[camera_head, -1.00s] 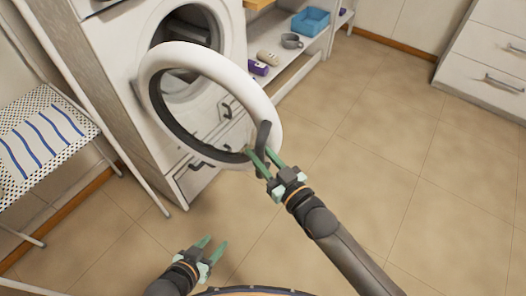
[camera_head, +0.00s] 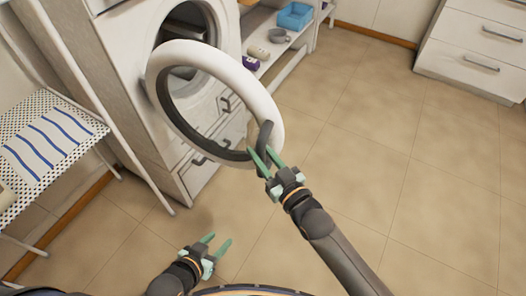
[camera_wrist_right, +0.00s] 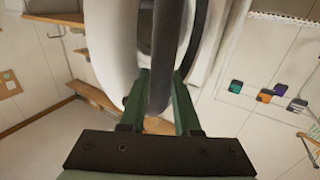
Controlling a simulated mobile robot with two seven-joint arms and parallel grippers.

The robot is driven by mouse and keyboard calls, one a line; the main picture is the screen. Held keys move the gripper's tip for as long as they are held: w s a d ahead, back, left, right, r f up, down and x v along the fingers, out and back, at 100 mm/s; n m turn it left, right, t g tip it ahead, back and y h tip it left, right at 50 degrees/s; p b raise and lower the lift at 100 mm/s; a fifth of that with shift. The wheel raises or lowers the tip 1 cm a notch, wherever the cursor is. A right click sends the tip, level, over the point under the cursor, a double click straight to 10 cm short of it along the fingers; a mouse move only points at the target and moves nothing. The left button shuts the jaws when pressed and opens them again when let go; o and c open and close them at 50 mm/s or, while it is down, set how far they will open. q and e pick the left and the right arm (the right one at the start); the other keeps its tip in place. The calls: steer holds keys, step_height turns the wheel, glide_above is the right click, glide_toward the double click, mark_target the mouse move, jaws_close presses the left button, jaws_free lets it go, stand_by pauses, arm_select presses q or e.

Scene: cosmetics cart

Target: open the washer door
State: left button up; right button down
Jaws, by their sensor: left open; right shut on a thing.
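The white washer (camera_head: 125,62) stands at the upper left in the head view. Its round door (camera_head: 262,92), a white ring with a dark inner rim, is swung out from the front, and the drum opening shows behind it. My right gripper (camera_head: 264,160) is shut on the dark door handle (camera_head: 265,135) at the ring's lower right edge. In the right wrist view the handle (camera_wrist_right: 165,60) runs between the green fingers (camera_wrist_right: 160,100). My left gripper (camera_head: 215,248) is open and empty, low over the floor, apart from the washer.
A drying rack (camera_head: 85,120) with a striped cloth stands at the left. A low shelf (camera_head: 290,50) right of the washer holds a blue basket (camera_head: 295,16), a grey cup (camera_head: 279,36) and small items. White drawers (camera_head: 475,50) stand at the upper right. The floor (camera_head: 370,150) between is clear.

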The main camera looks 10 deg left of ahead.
steer(key=shift+s+a+r, duration=0.1)
steer(key=shift+a+r, duration=0.05)
stand_by(0.4)
steer(key=c, duration=0.6)
jaws_free()
steer(key=v, duration=1.2)
steer(key=shift+s+p, duration=0.2)
steer(key=shift+p, duration=0.1)
